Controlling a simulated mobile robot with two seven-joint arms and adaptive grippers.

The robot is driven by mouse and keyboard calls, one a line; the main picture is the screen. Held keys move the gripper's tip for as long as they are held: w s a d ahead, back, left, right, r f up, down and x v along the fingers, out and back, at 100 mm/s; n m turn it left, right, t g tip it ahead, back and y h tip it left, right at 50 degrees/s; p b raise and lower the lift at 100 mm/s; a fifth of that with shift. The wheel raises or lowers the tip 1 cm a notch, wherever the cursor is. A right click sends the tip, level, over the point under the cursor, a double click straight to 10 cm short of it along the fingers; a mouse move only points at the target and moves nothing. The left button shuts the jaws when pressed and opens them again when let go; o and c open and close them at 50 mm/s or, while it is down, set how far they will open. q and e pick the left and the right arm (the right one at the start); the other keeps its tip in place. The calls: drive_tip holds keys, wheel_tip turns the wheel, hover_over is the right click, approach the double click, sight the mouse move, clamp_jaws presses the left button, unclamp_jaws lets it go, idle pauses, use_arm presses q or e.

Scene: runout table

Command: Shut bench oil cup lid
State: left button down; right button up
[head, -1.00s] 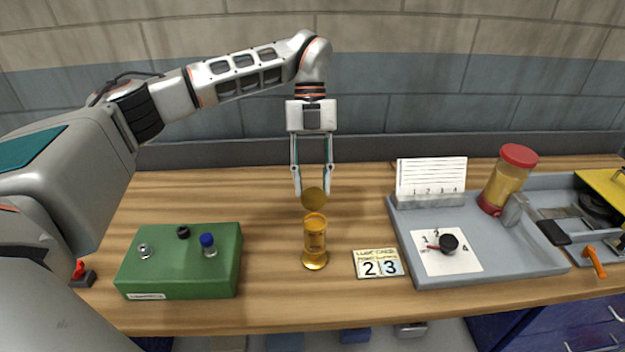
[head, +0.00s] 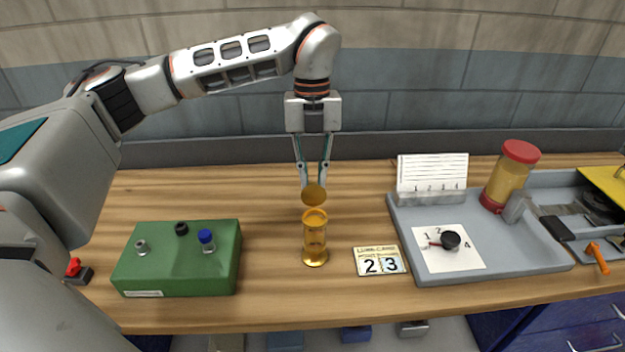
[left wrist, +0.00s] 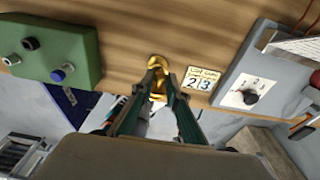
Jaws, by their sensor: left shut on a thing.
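The brass bench oil cup (head: 315,240) stands upright on the wooden bench in the head view. Its round lid (head: 314,194) stands raised at the cup's back edge, with the cup mouth open in front. My left gripper (head: 313,184) points down just behind the lid, its fingers drawn together. In the left wrist view the fingertips (left wrist: 158,90) come together at the brass cup (left wrist: 157,64). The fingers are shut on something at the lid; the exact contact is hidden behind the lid. My right gripper is in neither view.
A green box (head: 180,262) with small knobs stands left of the cup. A number card (head: 380,261) lies to its right. Farther right is a grey tray (head: 500,261) with a dial, and a red-capped jar (head: 509,178). The bench behind the cup is clear.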

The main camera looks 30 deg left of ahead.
use_arm(q)
drive_tip(key=shift+s+d+t+y+b, duration=0.25)
drive_tip(key=shift+s+t+y+b, duration=0.15)
drive_tip(key=shift+t+b, duration=0.2)
drive_tip(key=shift+s+r+t+b, duration=0.1)
drive_tip(key=shift+t+b, duration=0.2)
drive_tip(key=shift+s+d+r+t+y+b, duration=0.25)
drive_tip(key=shift+s+d+t+y+b, duration=0.15)
drive_tip(key=shift+t+y+b, duration=0.35)
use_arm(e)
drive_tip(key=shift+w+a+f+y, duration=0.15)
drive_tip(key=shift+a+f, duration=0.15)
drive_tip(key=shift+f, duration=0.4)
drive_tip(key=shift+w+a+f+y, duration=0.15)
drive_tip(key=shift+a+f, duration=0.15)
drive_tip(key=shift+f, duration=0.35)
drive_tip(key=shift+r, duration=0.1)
use_arm(q)
drive_tip(key=c, duration=2)
unclamp_jaws()
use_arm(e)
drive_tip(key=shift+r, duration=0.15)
use_arm(q)
drive_tip(key=shift+o, duration=0.2)
drive_tip(key=v, duration=1.2)
drive_tip(key=shift+a, duration=0.15)
